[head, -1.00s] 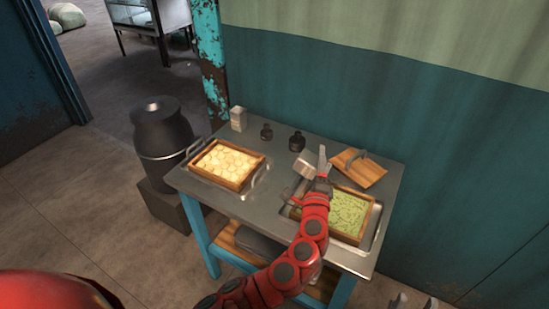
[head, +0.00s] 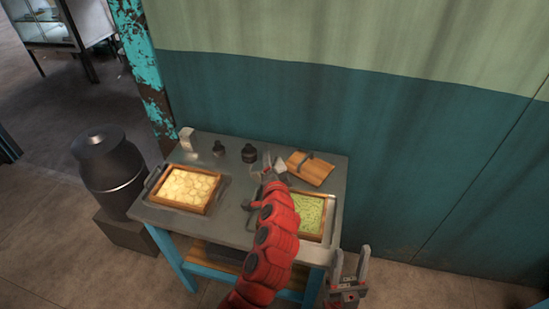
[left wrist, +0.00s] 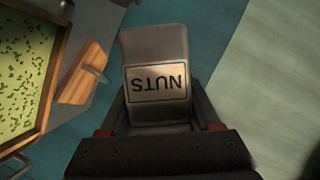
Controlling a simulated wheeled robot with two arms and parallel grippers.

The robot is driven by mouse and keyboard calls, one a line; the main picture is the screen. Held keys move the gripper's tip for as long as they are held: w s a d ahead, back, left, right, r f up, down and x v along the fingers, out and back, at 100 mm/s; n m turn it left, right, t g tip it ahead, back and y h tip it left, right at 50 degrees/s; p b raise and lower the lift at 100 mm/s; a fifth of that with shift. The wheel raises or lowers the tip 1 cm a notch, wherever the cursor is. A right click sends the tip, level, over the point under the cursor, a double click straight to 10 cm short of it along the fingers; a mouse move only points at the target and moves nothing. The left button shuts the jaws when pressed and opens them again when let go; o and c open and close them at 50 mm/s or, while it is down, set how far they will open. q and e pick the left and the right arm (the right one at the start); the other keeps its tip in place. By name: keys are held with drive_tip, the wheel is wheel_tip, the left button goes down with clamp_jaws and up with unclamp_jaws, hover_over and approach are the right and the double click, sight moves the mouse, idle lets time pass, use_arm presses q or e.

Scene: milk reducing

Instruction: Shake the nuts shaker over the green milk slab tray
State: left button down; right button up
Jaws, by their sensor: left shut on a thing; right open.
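The nuts shaker (left wrist: 157,62) is a pale metal box with a NUTS label, upside down in the left wrist view. My left gripper (head: 271,170) is shut on it; the arm largely hides the shaker in the head view. The green milk slab tray (head: 322,236) is wooden-framed with green-flecked filling, at the right of the table. My left gripper appears near its upper left side; the arm covers part of its left edge. The tray also shows at the left of the left wrist view (left wrist: 52,75). My right gripper (head: 350,258) is open and empty at the table's front right.
A wooden tray of pale yellow slabs (head: 190,209) sits at the table's left. A wooden board with a handle (head: 315,173) lies behind the green tray. A white container (head: 187,139) and two dark jars stand along the back. A dark milk can (head: 108,170) stands left of the table.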

use_arm(q)
drive_tip(key=r+n+g+h+p, duration=0.1)
drive_tip(key=n+p, duration=0.1)
drive_tip(key=n, duration=0.1)
drive_tip(key=a+r+n+g+h+p, duration=0.1)
drive_tip(key=r+n+h+p, duration=0.1)
drive_tip(key=n, duration=0.1)
drive_tip(key=w+a+r+n+h+p, duration=0.1)
drive_tip(key=r+n+p, duration=0.1)
drive_tip(key=shift+a+r+n+g+h, duration=0.15)
drive_tip(key=shift+a+n+g+h, duration=0.1)
drive_tip(key=shift+n+g+h, duration=0.15)
drive_tip(key=shift+s, duration=0.1)
